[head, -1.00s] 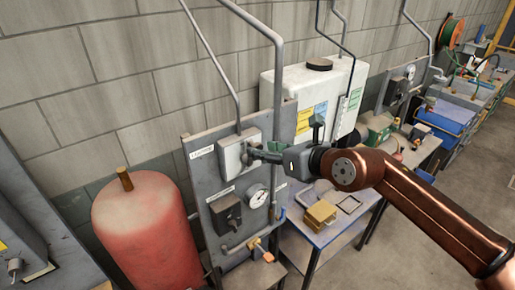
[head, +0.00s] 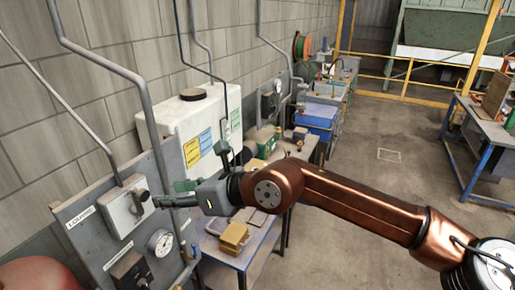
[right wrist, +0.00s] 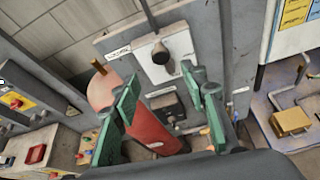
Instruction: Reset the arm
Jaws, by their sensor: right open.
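My right gripper (head: 168,197) is in front of the grey panel with the "LOUVRE" label (head: 82,217). A light switch box with a dark knob (head: 140,196) is on the panel, just left of the fingers in the head view. In the right wrist view the green fingers (right wrist: 160,88) are spread apart with nothing between them, and the dark knob (right wrist: 160,55) shows beyond them, apart from the tips. My copper-coloured right arm reaches in from the lower right. My left gripper is not in view.
A round gauge (head: 161,242) and a dark lower switch (head: 130,272) are on the panel. A white tank (head: 175,125) stands behind. A yellow block (head: 233,238) lies on the bench below my arm.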

